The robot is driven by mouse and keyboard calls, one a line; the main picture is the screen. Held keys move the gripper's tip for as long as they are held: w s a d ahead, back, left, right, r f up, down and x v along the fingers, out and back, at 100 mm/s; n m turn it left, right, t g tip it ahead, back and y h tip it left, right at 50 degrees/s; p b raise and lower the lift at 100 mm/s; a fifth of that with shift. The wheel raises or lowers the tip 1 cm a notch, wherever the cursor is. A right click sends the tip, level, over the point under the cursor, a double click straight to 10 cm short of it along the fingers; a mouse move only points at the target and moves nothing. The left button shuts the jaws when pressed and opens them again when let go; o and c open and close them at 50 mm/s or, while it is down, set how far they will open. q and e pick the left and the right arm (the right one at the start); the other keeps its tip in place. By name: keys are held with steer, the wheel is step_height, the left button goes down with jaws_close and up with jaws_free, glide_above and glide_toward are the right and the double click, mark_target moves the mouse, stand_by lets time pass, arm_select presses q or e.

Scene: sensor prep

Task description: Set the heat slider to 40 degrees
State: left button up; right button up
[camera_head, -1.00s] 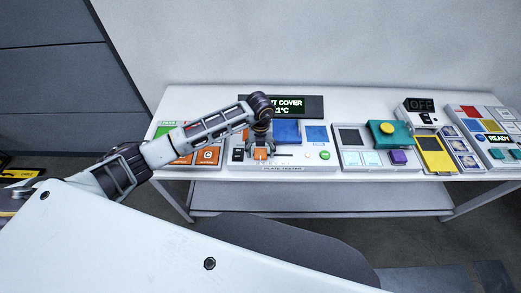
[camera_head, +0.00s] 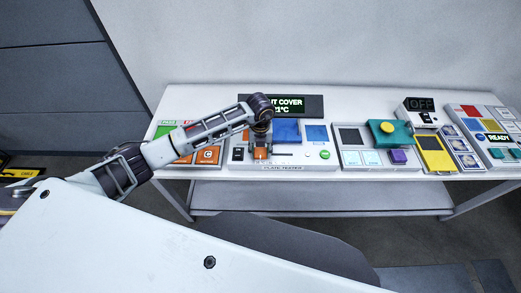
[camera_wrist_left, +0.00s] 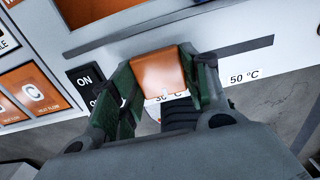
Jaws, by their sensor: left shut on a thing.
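The orange heat slider knob (camera_wrist_left: 160,72) sits between the fingers of my left gripper (camera_wrist_left: 162,92) in the left wrist view. The fingers touch both its sides, and the gripper is shut on it. The knob is above a "30 °C" label, partly hidden by the gripper. The slider's dark slot (camera_wrist_left: 245,46) runs right towards a "50 °C" label (camera_wrist_left: 244,77). In the head view, my left gripper (camera_head: 261,148) is over the front of the plate tester (camera_head: 285,168), and the knob (camera_head: 261,154) shows below it. The display (camera_head: 290,105) is partly covered by my arm. My right gripper is not in view.
An ON switch (camera_wrist_left: 84,81) is just left of the gripper. A blue pad (camera_head: 286,131) and green button (camera_head: 325,155) are to the right. Orange tiles (camera_head: 207,156) stand left. Further right are a teal block (camera_head: 388,134) and a yellow panel (camera_head: 436,155).

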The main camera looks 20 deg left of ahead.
mark_target(273, 155)
arm_select(q)
steer(key=shift+w+d+b, duration=0.25)
steer(key=shift+d+b, duration=0.05)
steer(key=shift+d, duration=0.5)
steer(key=shift+w+d+b, duration=0.2)
steer(key=shift+d+b, duration=0.05)
steer(key=shift+d, duration=0.6)
steer(key=shift+w+d+b, duration=0.25)
steer(key=shift+d+b, duration=0.05)
steer(key=shift+d, duration=0.5)
steer(key=o, duration=1.5)
steer(key=shift+c, duration=0.2)
step_height(273, 155, up, 12)
